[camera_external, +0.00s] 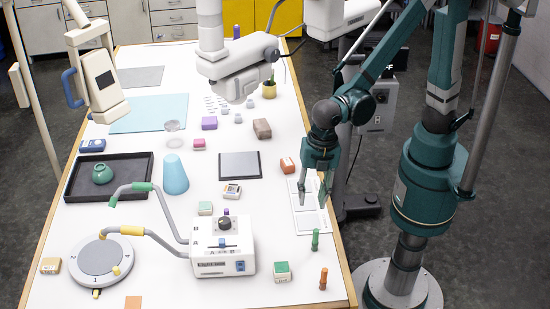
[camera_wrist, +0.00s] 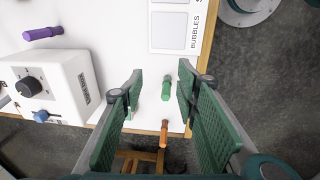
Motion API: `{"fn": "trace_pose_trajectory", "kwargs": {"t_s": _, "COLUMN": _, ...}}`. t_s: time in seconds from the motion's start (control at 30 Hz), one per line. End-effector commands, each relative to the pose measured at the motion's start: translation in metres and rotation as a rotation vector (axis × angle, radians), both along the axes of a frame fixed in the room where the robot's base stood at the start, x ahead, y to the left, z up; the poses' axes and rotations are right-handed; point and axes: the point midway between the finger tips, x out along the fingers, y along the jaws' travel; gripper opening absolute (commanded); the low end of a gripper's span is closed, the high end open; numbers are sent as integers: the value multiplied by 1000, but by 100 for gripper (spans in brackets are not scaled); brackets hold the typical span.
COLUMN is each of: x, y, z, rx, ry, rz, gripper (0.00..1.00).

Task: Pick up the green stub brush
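The green stub brush (camera_external: 315,240) stands upright on the white table near its right edge, in front of the white panel. In the wrist view the green brush (camera_wrist: 166,88) shows in the gap between my fingers, closer to the right one. My gripper (camera_external: 315,192) is open and empty, pointing down above the table, behind the brush in the external view. Its green padded fingers (camera_wrist: 160,72) are wide apart in the wrist view. Neither finger appears to touch the brush.
An orange stub brush (camera_external: 323,278) stands just in front of the green one. A green-topped block (camera_external: 282,271) and a white control box (camera_external: 222,247) stand to the left. The white panel (camera_external: 308,208) lies behind. The table's wooden edge (camera_external: 341,262) is close on the right.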

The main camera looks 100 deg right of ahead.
Motion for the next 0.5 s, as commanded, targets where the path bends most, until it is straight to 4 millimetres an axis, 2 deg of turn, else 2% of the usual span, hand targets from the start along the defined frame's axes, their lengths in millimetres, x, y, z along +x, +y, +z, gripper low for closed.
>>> {"fn": "trace_pose_trajectory", "kwargs": {"t_s": 0.2, "x": 0, "y": 37, "z": -29, "rx": -33, "ry": 40, "rz": 159, "gripper": 31}}
{"fn": "trace_pose_trajectory", "kwargs": {"t_s": 0.5, "x": -4, "y": 67, "z": -56, "rx": -61, "ry": 78, "rz": 304, "gripper": 31}}
